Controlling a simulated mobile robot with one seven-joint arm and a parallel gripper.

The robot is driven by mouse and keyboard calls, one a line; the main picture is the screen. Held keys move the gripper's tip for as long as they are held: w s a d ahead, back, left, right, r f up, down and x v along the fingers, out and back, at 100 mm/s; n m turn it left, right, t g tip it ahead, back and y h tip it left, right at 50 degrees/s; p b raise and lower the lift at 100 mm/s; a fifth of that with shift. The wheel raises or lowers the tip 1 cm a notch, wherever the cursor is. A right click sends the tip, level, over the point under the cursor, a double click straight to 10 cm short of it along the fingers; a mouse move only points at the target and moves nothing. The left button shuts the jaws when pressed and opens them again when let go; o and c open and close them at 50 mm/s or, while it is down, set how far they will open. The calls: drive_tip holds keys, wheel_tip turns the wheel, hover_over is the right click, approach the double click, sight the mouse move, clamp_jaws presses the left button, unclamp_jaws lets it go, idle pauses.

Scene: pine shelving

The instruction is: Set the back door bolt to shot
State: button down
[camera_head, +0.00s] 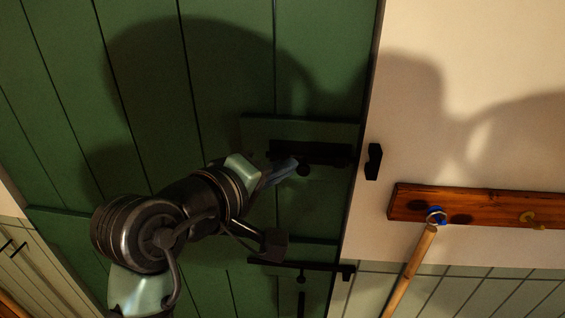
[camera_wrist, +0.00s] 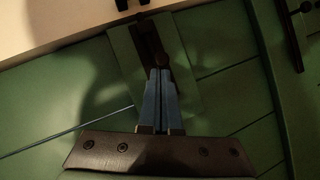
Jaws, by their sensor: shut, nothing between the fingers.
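The back door (camera_head: 225,60) is green and planked, and it stands closed against the pale wall. Its dark bolt (camera_head: 325,152) lies across a green backing board near the door's right edge. The bolt's round knob (camera_head: 303,171) is right at my fingertips. The dark keeper (camera_head: 373,161) is on the wall, and I see a gap between it and the bolt. My gripper (camera_head: 294,165) is shut and empty. In the wrist view my gripper (camera_wrist: 161,72) points at the knob (camera_wrist: 162,60), which shows just past the tips; whether they touch I cannot tell. The keeper (camera_wrist: 131,4) shows at the top edge.
A dark latch (camera_head: 300,268) sits lower on the door and reaches past its edge. To the right, a wooden peg rail (camera_head: 480,205) holds a wooden-handled tool (camera_head: 410,268) on a blue loop. Pale panelling (camera_head: 450,290) lies below.

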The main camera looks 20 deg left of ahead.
drive_tip(key=d, duration=0.2)
drive_tip(key=w+d+p, duration=0.1)
drive_tip(key=d, duration=0.1)
drive_tip(key=shift+w+d, duration=0.1)
drive_tip(key=shift+d, duration=0.05)
idle(0.4)
